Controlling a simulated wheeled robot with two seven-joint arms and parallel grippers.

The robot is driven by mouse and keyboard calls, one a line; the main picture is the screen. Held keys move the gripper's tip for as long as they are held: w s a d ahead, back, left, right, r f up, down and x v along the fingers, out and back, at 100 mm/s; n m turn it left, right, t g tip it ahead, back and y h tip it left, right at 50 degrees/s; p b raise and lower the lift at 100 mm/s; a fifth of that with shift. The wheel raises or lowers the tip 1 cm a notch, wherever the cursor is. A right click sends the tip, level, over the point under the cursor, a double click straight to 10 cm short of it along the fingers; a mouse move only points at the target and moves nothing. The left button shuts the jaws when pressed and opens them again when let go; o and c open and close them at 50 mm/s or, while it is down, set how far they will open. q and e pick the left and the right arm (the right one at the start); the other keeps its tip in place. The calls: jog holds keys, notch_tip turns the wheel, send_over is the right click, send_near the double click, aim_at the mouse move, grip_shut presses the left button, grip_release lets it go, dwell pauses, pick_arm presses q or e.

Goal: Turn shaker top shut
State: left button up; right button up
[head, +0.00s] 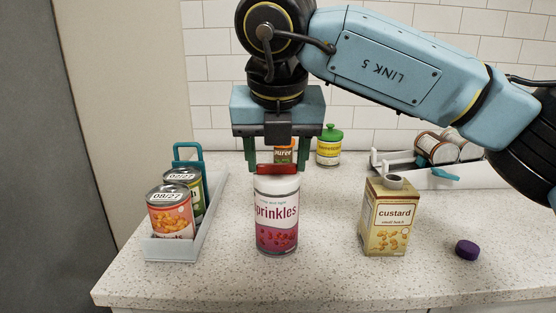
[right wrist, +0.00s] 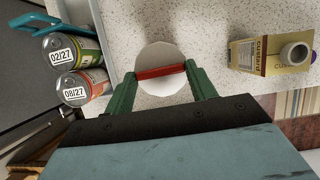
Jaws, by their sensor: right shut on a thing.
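The sprinkles shaker (head: 277,222) stands upright on the speckled counter, with a white body and a pink lower band. On its top is a red bar-shaped piece (head: 278,169), which also shows across the white top in the right wrist view (right wrist: 160,72). My right gripper (head: 277,166) points straight down over the shaker. Its green fingers are shut on the two ends of the red piece, one finger on each side (right wrist: 161,78). The shaker's holes, if any, cannot be made out. My left gripper is not in view.
A grey tray (head: 206,222) with cans (head: 170,212) stands left of the shaker. A custard carton (head: 386,217) with an uncapped spout and a purple cap (head: 466,249) are to the right. A green-lidded jar (head: 329,147) and a white rack (head: 405,163) stand behind.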

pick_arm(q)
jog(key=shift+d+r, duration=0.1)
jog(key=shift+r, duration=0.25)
pick_arm(e)
jog(key=shift+m, duration=0.4)
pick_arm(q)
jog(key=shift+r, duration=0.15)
pick_arm(e)
jog(key=shift+h, duration=0.3)
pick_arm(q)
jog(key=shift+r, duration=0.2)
pick_arm(e)
jog(key=shift+m, duration=0.3)
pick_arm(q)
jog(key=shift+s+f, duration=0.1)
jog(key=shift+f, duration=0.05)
pick_arm(e)
jog(key=o, duration=1)
jog(key=shift+r, duration=0.1)
